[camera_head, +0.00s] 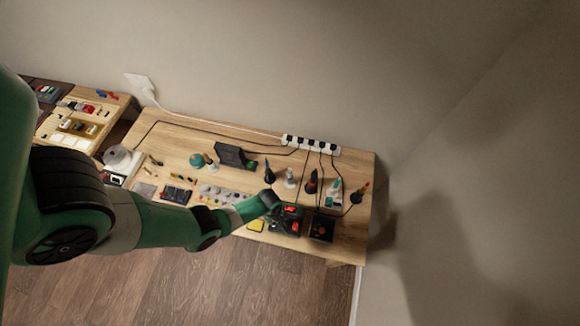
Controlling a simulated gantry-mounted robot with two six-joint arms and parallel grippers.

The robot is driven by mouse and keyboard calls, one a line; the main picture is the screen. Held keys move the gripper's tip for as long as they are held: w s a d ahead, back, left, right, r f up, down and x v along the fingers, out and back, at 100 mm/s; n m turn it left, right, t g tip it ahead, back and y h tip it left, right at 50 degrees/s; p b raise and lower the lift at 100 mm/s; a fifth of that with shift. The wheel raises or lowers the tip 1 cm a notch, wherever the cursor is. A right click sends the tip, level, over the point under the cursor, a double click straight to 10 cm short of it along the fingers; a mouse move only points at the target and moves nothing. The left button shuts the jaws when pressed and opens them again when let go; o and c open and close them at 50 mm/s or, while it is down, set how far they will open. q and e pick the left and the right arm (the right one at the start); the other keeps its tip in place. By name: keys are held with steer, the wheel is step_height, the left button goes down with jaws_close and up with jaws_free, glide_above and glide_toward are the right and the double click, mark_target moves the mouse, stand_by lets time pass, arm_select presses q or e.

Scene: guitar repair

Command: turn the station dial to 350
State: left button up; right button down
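A dark station box (288,219) with small red lit parts sits near the front right of the wooden workbench. A second dark box (321,228) with a small orange-red mark stands just right of it. I cannot tell which box carries the dial, and no dial numbers are readable. My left arm reaches in from the left, and its dark gripper (270,200) is at the upper left edge of the station box. Its fingers are too small and dark to show whether they are open or touching the box. My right gripper is not in view.
A white power strip (311,145) with several black cables lies at the back. Several upright tools, including an orange-and-black one (311,182), stand behind the boxes. A yellow pad (256,225) lies left of the station. A dark angled stand (235,156) is at the back middle.

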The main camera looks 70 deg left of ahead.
mark_target(279, 222)
arm_select(q)
steer(key=f+b, duration=0.3)
steer(key=f, duration=0.1)
steer(key=f+b, duration=0.6)
steer(key=f, duration=0.1)
steer(key=shift+w+a+f, duration=0.3)
steer(key=shift+w, duration=0.05)
jaws_close()
